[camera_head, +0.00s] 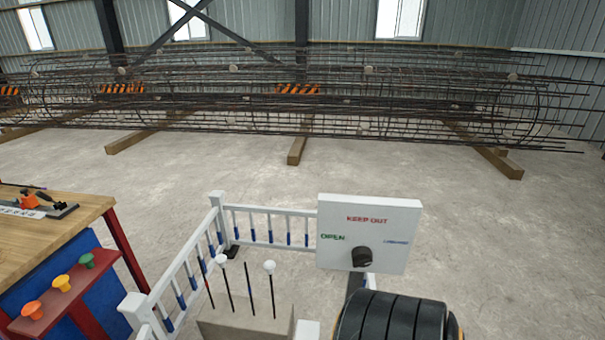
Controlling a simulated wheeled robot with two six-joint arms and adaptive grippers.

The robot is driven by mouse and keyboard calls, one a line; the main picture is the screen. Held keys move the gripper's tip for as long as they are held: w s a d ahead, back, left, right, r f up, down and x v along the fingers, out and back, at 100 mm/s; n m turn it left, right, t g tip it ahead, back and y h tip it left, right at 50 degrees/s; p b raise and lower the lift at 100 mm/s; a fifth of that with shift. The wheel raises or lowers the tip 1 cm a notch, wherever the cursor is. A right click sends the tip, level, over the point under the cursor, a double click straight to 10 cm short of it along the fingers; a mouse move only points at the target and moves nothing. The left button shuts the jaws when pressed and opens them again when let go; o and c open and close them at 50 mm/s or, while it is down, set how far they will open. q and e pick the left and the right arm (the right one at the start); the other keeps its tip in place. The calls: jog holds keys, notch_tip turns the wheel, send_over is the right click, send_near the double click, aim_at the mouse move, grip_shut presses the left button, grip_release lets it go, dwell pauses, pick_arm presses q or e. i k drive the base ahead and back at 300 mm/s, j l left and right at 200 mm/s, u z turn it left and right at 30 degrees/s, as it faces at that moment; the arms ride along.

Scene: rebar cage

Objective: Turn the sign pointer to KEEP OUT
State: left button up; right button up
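The sign (340,205) is a white upright panel right of centre. It has red KEEP OUT lettering (367,219) at its upper middle and green OPEN lettering (332,237) at its left. Small blue lettering (396,242), too small to read, is at its right. A dark round knob (362,257) sits low on the panel's face. I cannot tell which word its pointer faces. Neither of my grippers is in view, and nothing touches the knob.
A white railing (270,209) with blue parts stands left of the sign. White-topped rods (269,268) rise beside it. A black ribbed cylinder (400,318) sits below the sign. A wooden workbench (60,228) is at left. The rebar cage (300,95) lies behind; floor between is clear.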

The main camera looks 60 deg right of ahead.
aim_at(362, 256)
jog(key=k+j+z, duration=0.1)
jog(key=z, duration=2.25)
